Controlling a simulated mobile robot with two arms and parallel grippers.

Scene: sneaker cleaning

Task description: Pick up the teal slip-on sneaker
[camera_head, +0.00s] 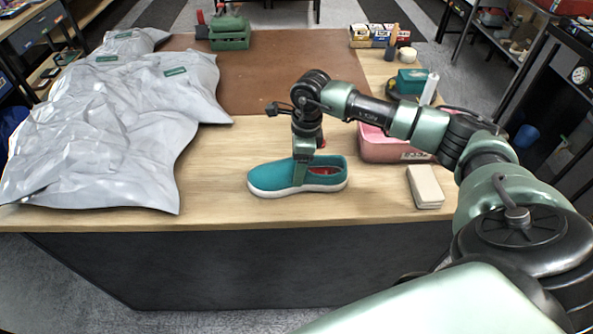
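The teal slip-on sneaker (270,177) has a white sole and a reddish inside. It sits upright on the wooden table, near the front edge, with its toe to the left and its heel to the right. My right gripper (301,176) reaches down onto the middle of the sneaker from above. One finger shows against the near side of the upper; the other finger is hidden, so I cannot tell whether the gripper is closed on it. The sole appears to rest on the table. My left gripper is not in view.
Grey plastic bags (100,135) cover the table's left side. A pink bin (385,150) and a cream block (425,187) are right of the sneaker. A brown mat (275,75) lies behind, with a green toolbox (230,38) at its back. Bare wood surrounds the sneaker's left side.

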